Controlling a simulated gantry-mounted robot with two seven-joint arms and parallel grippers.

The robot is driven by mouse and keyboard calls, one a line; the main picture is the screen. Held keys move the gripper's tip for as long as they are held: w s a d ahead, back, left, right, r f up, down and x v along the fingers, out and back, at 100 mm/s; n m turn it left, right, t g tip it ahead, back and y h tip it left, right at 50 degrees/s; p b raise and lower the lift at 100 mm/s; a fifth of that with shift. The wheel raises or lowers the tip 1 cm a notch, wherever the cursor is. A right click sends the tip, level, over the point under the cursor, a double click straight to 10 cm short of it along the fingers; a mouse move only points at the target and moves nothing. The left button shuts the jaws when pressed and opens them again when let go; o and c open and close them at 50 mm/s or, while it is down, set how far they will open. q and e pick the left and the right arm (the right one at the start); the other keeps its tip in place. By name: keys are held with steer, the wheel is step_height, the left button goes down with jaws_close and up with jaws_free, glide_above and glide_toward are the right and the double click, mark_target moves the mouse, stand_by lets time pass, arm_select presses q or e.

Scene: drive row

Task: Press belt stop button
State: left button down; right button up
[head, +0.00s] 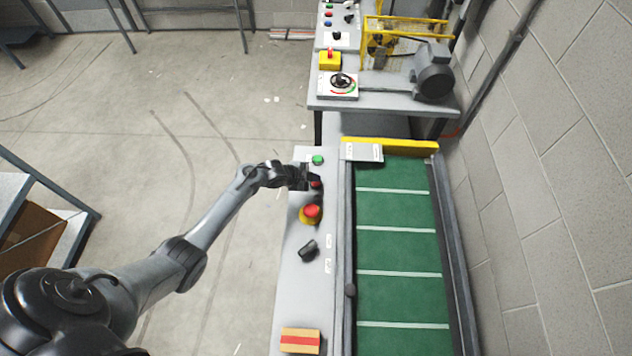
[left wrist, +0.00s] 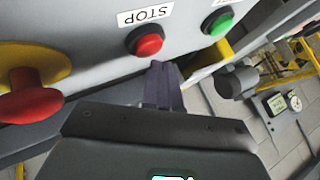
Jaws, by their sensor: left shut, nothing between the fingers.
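The belt stop button (left wrist: 149,43) is a red button in a dark collar, below a label reading STOP in the left wrist view. In the head view the red stop button (head: 316,184) shows on the grey control panel (head: 288,290), just right of my left gripper (head: 306,178). My left gripper's fingertips (left wrist: 163,74) are shut and empty, close to the button's lower right edge in the left wrist view. I cannot tell whether they touch it. My right gripper is in neither view.
A green button (head: 318,160) lies beyond the stop button. A red mushroom button on a yellow base (head: 311,212) and a black switch (head: 308,249) lie nearer. The green belt (head: 398,250) runs along the right. A second bench (head: 385,101) stands at the back.

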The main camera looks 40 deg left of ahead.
mark_target(314, 183)
arm_select(q)
steer(key=shift+f, duration=0.15)
stand_by(0.4)
steer(key=shift+f+b, duration=0.3)
steer(key=shift+b, duration=0.05)
steer(key=shift+f, duration=0.1)
stand_by(0.4)
steer(key=shift+r+p, duration=0.5)
steer(key=shift+r, duration=0.05)
step_height(314, 183, up, 6)
steer(key=p, duration=0.5)
steer(key=shift+p, duration=0.3)
